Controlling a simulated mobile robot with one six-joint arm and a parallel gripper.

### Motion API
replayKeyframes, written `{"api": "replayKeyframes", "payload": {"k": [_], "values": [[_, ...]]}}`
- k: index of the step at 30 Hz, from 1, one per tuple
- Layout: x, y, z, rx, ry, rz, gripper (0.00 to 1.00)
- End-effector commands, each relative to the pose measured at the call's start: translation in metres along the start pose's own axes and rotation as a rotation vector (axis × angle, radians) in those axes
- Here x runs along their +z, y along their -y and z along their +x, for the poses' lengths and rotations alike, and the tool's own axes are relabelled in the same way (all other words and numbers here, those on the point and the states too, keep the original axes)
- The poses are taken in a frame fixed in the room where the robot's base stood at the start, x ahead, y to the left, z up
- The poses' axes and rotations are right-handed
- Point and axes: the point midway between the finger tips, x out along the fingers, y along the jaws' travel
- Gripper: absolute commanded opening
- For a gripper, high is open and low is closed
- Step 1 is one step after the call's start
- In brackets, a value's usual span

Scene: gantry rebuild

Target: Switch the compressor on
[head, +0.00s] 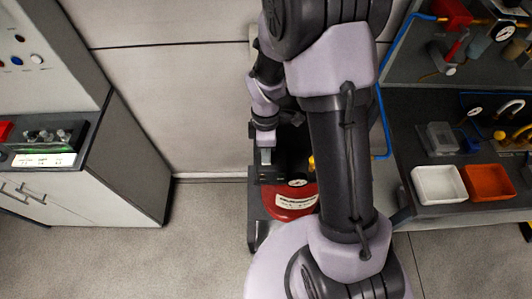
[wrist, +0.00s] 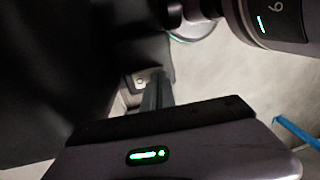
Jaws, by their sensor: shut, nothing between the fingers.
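The compressor (head: 292,203) stands on the floor against the wall in the head view, with a red tank, a black upper part and a round gauge. My arm hides its right side. My gripper (head: 265,160) is above the left part of the black top, pointing down; I cannot tell whether it touches. In the wrist view, my gripper (wrist: 157,95) has its fingers together with nothing between them. A dark surface fills the left, and a small pale part (wrist: 139,80) shows beside the fingertips. I cannot make out the switch or its position.
A blue hose (head: 380,115) runs down at the right. A workbench (head: 445,210) there holds a white bin (head: 439,196) and an orange bin (head: 488,194). A grey cabinet (head: 125,165) stands at the left. The floor (head: 210,215) between cabinet and compressor is clear.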

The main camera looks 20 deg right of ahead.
Motion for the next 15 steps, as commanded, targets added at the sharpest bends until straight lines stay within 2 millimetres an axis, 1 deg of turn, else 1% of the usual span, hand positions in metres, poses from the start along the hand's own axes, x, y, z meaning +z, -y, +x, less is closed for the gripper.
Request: {"api": "replayKeyframes", "payload": {"k": [2,5,7,15], "values": [[0.0,0.0001,0.0005,0.0,0.0,0.0,0.0],[0.0,0.0023,0.009,-0.001,0.0,-0.001,0.0],[0.0001,0.0022,0.0061,-0.001,0.0,0.0,0.0],[0.0003,0.0001,0.0051,-0.002,0.001,0.0,0.0]]}}
